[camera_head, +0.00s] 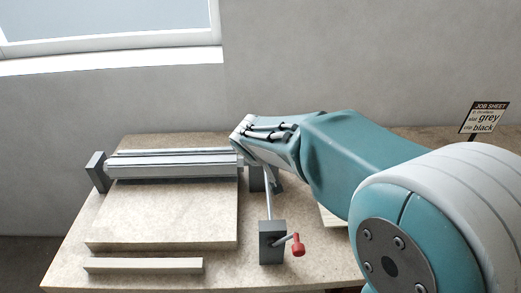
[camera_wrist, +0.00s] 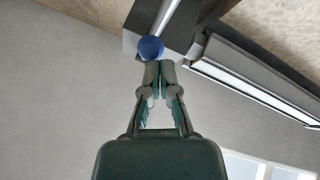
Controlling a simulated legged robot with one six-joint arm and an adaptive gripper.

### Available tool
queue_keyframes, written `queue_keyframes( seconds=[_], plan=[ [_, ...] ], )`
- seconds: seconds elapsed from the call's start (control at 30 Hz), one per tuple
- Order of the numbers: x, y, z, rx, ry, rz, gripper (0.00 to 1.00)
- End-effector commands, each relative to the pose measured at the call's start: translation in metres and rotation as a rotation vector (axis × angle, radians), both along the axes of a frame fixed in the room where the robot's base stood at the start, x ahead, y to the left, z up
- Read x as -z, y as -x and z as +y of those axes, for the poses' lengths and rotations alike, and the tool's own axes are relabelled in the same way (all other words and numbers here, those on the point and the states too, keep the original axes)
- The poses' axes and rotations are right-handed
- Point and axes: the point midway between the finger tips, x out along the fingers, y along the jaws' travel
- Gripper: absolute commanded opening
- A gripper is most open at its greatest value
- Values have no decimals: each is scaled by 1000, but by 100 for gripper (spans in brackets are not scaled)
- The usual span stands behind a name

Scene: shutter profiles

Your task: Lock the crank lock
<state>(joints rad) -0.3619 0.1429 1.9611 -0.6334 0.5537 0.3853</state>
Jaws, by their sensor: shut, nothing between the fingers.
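A crank with a red knob (camera_head: 298,246) sticks out of a dark grey block (camera_head: 272,250) at the front of the bench. A thin rod (camera_head: 267,195) rises from this block towards the roller. In the wrist view, a round blue knob (camera_wrist: 150,48) sits at a grey block (camera_wrist: 183,28). My gripper (camera_wrist: 160,66) is shut and empty, with its fingertips right at the blue knob's lower edge; I cannot tell whether they touch. In the head view my arm hides the blue knob and most of my gripper. I cannot tell which part is the lock.
A silver roller with shutter profiles (camera_head: 175,164) runs from a dark end block (camera_head: 96,172) along the bench (camera_head: 75,235). A stone-like slab (camera_head: 165,215) and a pale strip (camera_head: 143,265) lie in front. A job sheet sign (camera_head: 483,117) stands at the right.

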Motion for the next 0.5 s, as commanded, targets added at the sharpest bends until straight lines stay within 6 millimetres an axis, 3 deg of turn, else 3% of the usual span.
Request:
queue_keyframes(
  seconds=[0.5],
  plan=[
    [25,8,0,0,0,2,0]
  ],
)
